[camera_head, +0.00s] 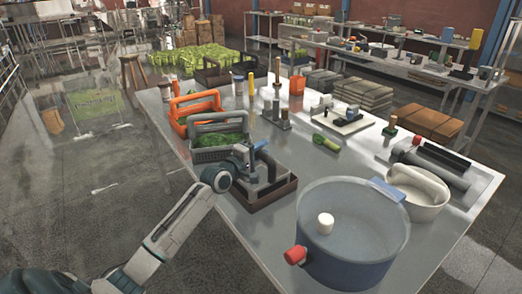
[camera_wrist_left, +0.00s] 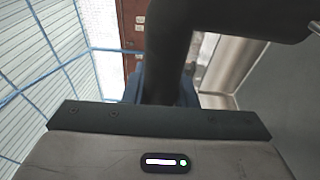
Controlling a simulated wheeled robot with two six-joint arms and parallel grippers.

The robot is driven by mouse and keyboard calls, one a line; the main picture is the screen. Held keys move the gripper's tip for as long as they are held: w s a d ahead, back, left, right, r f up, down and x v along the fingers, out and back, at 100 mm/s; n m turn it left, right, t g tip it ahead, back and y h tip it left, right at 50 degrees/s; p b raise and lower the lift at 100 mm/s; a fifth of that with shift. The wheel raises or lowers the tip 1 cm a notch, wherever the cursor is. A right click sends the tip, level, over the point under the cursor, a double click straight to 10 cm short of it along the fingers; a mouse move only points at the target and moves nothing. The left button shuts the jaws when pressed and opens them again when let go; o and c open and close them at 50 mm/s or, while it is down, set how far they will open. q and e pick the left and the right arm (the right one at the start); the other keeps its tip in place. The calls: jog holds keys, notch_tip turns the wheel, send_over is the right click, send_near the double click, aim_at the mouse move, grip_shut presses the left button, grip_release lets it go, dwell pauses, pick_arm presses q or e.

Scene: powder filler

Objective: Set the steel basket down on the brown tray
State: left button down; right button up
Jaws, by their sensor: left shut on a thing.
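The steel basket (camera_head: 207,155) is grey, with an arched grey handle (camera_head: 216,116) and green pieces inside. It is in the head view beside the far left end of the dark brown tray (camera_head: 271,197). My left gripper (camera_head: 250,163) is low by the basket's near end and over the tray. In the left wrist view it is shut around a dark upright bar (camera_wrist_left: 173,55) that bends right at the top, seemingly the handle. The arm hides the contact, and whether the basket's bottom touches anything cannot be told. My right gripper is not in view.
An orange basket (camera_head: 193,105) stands just behind the steel one. A large blue-grey pot (camera_head: 345,235) with a red knob stands close to the right of the tray. Bottles and small tools fill the table's middle; some bare metal table (camera_head: 250,222) shows in front of the tray.

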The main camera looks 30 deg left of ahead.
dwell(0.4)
pick_arm(q)
jog(key=c, duration=1.1)
grip_release()
jog(key=shift+f, duration=0.1)
jog(key=shift+s, duration=0.1)
jog(key=shift+s+a, duration=0.1)
jog(key=shift+s, duration=0.25)
jog(key=s+p, duration=0.1)
jog(key=s, duration=0.1)
jog(key=s+p, duration=0.2)
jog(key=s, duration=0.1)
jog(key=s+a+p, duration=0.1)
jog(key=s+p, duration=0.1)
jog(key=s, duration=0.1)
jog(key=shift+s+a+r, duration=0.1)
jog(key=shift+s+r, duration=0.1)
jog(key=shift+s, duration=0.05)
jog(key=shift+s+f+p, duration=0.25)
jog(key=shift+s+p, duration=0.3)
jog(key=shift+s, duration=0.15)
